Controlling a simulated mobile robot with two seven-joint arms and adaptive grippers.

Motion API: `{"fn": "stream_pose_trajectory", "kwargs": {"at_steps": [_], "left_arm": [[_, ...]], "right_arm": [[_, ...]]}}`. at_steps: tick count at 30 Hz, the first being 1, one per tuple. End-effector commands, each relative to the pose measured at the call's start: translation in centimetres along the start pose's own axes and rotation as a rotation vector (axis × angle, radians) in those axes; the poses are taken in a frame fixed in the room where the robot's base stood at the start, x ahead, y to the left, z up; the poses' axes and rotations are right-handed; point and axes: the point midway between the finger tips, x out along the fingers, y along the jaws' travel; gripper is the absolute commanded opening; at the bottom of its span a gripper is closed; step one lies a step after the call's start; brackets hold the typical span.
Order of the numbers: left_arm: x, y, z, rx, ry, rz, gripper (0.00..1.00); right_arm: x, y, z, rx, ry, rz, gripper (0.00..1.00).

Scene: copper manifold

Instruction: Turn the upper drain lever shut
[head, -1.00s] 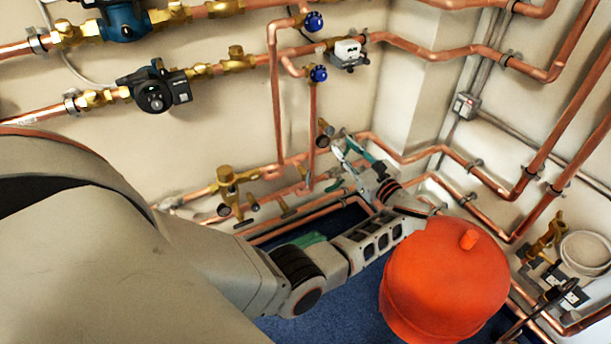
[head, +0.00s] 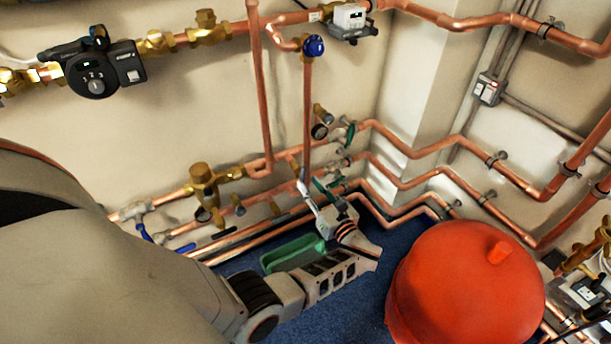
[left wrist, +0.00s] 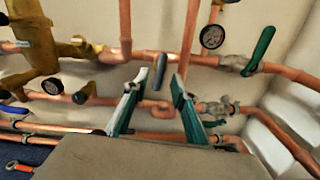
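My left gripper (head: 313,187) is at the pipes low on the wall, left of the corner, fingers toward the wall. In the left wrist view its two teal fingers (left wrist: 158,76) are apart. A dark, narrow lever (left wrist: 160,70) stands upright in the gap between the fingertips, just below the upper copper pipe; contact cannot be told. It may be the upper drain lever. A green-handled valve lever (left wrist: 260,50) is on the upper pipe to the right, and also shows in the head view (head: 350,136). My right gripper is not in view.
A large red vessel (head: 465,285) stands right of my left forearm. A green object (head: 292,253) lies behind the forearm on blue flooring. Copper pipes, a brass valve (head: 203,185) and a gauge (head: 319,131) crowd the wall around the gripper.

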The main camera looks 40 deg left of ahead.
Motion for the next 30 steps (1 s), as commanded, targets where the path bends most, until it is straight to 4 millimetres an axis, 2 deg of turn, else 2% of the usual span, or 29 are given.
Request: {"fn": "stream_pose_trajectory", "kwargs": {"at_steps": [3, 7, 17, 18, 21, 30], "left_arm": [[1.8, 0.1, -0.1, 0.003, 0.0, 0.001, 0.26], [3.0, 0.1, -0.2, 0.004, 0.0, 0.002, 0.26], [3.4, 0.1, -0.2, 0.003, 0.001, 0.0, 0.26], [3.4, 0.1, -0.2, 0.003, 0.001, 0.0, 0.23], [3.4, 0.1, -0.2, 0.003, 0.001, 0.0, 0.0], [3.4, 0.1, -0.1, 0.011, 0.0, 0.0, 0.0]], "right_arm": [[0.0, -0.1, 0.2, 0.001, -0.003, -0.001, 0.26], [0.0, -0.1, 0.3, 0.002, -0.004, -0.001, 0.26], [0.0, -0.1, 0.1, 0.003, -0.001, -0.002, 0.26], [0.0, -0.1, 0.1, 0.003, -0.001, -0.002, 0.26], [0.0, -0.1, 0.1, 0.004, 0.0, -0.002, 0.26], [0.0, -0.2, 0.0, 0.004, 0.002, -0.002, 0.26]]}}
